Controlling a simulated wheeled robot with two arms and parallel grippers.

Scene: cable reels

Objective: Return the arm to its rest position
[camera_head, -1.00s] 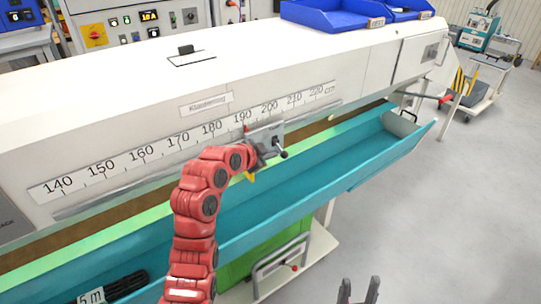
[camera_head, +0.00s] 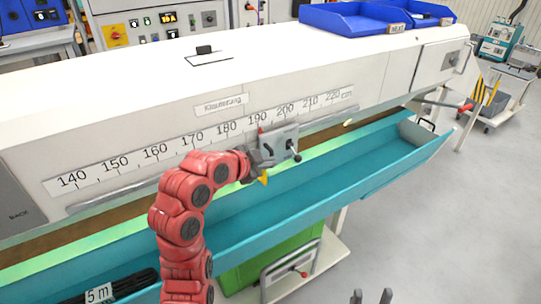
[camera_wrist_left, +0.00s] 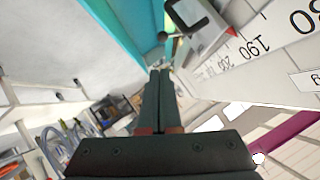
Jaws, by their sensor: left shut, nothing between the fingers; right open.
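My left arm is red and reaches in from the bottom of the head view. Its dark left gripper (camera_head: 262,157) is in front of the grey slider block (camera_head: 281,142) on the measuring machine, overlapping its left side. In the left wrist view the two fingers (camera_wrist_left: 160,75) lie together with nothing between them. The slider block (camera_wrist_left: 200,25) shows beyond them, apart from the tips in that picture. My right gripper (camera_head: 371,296) shows only as two separated fingertips at the bottom edge; it is open and empty.
The white machine housing (camera_head: 120,110) carries a length scale (camera_head: 205,138); the slider's pointer is near 190. A long teal trough (camera_head: 330,185) runs below it. A black cable bundle with a "5 m" label (camera_head: 98,294) lies at lower left. Open floor (camera_head: 455,220) is at right.

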